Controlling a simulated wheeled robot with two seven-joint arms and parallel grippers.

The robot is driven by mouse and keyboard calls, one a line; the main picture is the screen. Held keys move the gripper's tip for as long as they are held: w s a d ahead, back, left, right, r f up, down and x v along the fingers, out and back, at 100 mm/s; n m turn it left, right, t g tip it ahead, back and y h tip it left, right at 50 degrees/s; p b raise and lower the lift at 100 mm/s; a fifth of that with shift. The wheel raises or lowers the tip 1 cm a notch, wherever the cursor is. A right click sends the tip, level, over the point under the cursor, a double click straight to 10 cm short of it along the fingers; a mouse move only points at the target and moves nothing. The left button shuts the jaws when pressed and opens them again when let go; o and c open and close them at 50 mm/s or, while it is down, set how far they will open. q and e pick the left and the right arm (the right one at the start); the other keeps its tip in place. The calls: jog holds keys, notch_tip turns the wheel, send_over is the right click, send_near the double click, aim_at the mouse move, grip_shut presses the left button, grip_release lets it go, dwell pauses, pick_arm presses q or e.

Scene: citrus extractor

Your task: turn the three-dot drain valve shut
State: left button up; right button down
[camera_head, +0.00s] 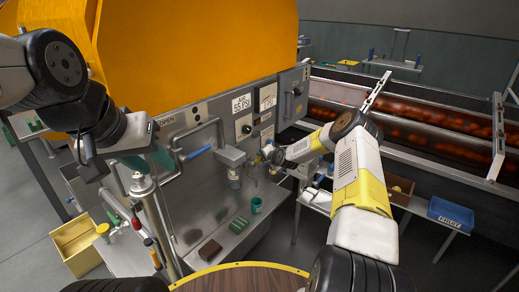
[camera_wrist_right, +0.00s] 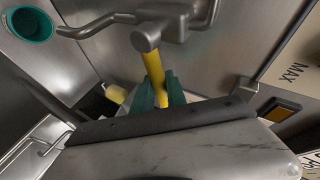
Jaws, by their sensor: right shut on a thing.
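In the right wrist view, a yellow lever (camera_wrist_right: 156,74) hangs from a round grey hub (camera_wrist_right: 145,37) on a metal pipe fitting. My right gripper (camera_wrist_right: 160,92) has its two green fingers on either side of the lever and is shut on it. No dot marks are legible on this valve. In the head view, my right gripper (camera_head: 271,155) reaches the right end of the steel panel, and the lever there is too small to make out. My left gripper (camera_head: 150,160) is in front of the panel at left, its teal fingers partly hidden and their opening unclear.
A blue-handled lever (camera_head: 197,153) sits on the panel's bent pipe. A teal cup (camera_head: 257,205) and a green block (camera_head: 239,225) stand on the steel shelf. The teal cup also shows in the wrist view (camera_wrist_right: 28,25). A blue FRUIT bin (camera_head: 450,213) is at right.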

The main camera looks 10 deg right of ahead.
jog(key=shift+f+m+g+y, duration=0.4)
jog(key=shift+f+m+g, duration=0.1)
jog(key=shift+f+g, duration=0.1)
jog(key=c, duration=1.3)
grip_release()
jog(key=shift+c, duration=0.2)
jog(key=v, duration=0.7)
jog(key=shift+s+r, duration=0.25)
jog(key=shift+s, duration=0.05)
jog(key=shift+d, duration=0.15)
